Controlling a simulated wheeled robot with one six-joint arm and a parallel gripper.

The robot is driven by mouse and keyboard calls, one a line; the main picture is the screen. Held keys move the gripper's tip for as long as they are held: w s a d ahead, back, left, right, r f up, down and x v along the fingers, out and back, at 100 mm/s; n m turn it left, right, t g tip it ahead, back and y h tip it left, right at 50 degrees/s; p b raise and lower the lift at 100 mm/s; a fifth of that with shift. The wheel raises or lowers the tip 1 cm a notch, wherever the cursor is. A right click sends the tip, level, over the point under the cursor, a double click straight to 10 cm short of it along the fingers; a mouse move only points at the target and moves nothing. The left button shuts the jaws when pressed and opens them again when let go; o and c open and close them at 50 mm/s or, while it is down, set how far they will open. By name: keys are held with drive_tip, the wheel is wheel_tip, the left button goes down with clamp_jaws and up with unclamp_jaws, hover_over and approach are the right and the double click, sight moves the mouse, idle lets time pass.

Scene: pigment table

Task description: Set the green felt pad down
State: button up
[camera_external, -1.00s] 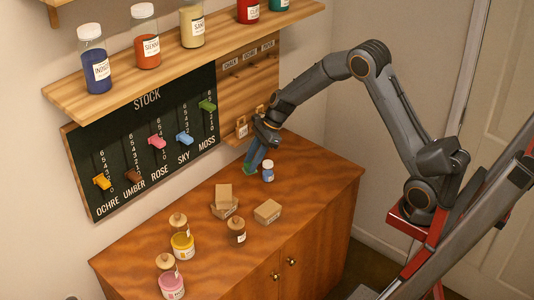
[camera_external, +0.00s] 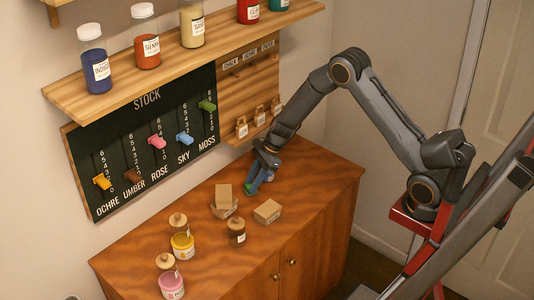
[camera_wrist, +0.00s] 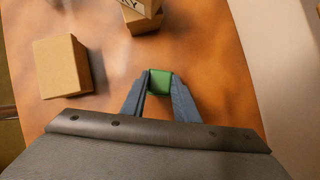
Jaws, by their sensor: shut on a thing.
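The green felt pad (camera_wrist: 160,81) is a small green block between my gripper's fingertips in the wrist view. My gripper (camera_external: 253,187) is shut on it, low over the wooden cabinet top (camera_external: 315,185), right of the stacked cardboard boxes. In the external view the pad shows as a small green patch (camera_external: 248,188) at the fingertips. I cannot tell whether it touches the wood.
Stacked cardboard boxes (camera_external: 223,198) and a single box (camera_external: 268,211) stand close by. A brown jar (camera_external: 237,231), a yellow jar (camera_external: 183,243) and a pink jar (camera_external: 171,284) stand further left and nearer. The stock board (camera_external: 147,140) hangs behind.

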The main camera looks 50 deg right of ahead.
drive_tip(key=shift+f, duration=0.1)
drive_tip(key=o, duration=1)
drive_tip(key=shift+r, duration=0.25)
drive_tip(key=b+v, duration=0.3)
drive_tip(key=v, duration=0.8)
drive_tip(key=shift+s+d+r+n+g+h, duration=0.15)
drive_tip(key=shift+s+d+n+h, duration=0.8)
drive_tip(key=shift+s+n, duration=3.2)
drive_tip(key=shift+s+d+f+n+g+h, duration=0.15)
drive_tip(key=shift+s+d+n+h, duration=0.75)
drive_tip(key=shift+s+n, duration=3.2)
drive_tip(key=shift+s+d+r+n+g+h, duration=0.2)
drive_tip(key=shift+s+d+n+h, duration=0.75)
drive_tip(key=shift+s+n, duration=3.2)
drive_tip(key=shift+s+m, duration=1)
drive_tip(key=shift+m, duration=0.1)
